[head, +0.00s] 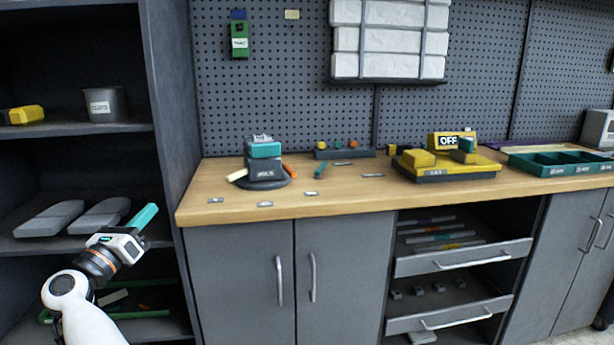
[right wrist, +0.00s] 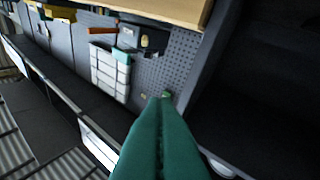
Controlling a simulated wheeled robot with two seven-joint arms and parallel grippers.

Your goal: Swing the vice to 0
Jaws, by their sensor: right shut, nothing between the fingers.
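The vice (head: 264,170) stands near the left end of the wooden bench in the head view. It has a dark grey labelled body, a teal block on top and a round dark base. A cream bar sticks out at its left and an orange one at its right. Small grey tags (head: 265,205) lie on the bench around it; their print is too small to read. My right gripper (head: 150,212) is at the lower left, well apart from the vice, in front of the shelves. Its teal fingers are shut and empty, also in the right wrist view (right wrist: 166,97).
The wooden bench (head: 330,199) also bears a yellow device (head: 447,174) with an "OFF" sign and a green tray (head: 562,164). Two drawers (head: 465,258) stand open below. Shelves (head: 75,129) with a grey bin (head: 104,104) are left of the bench.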

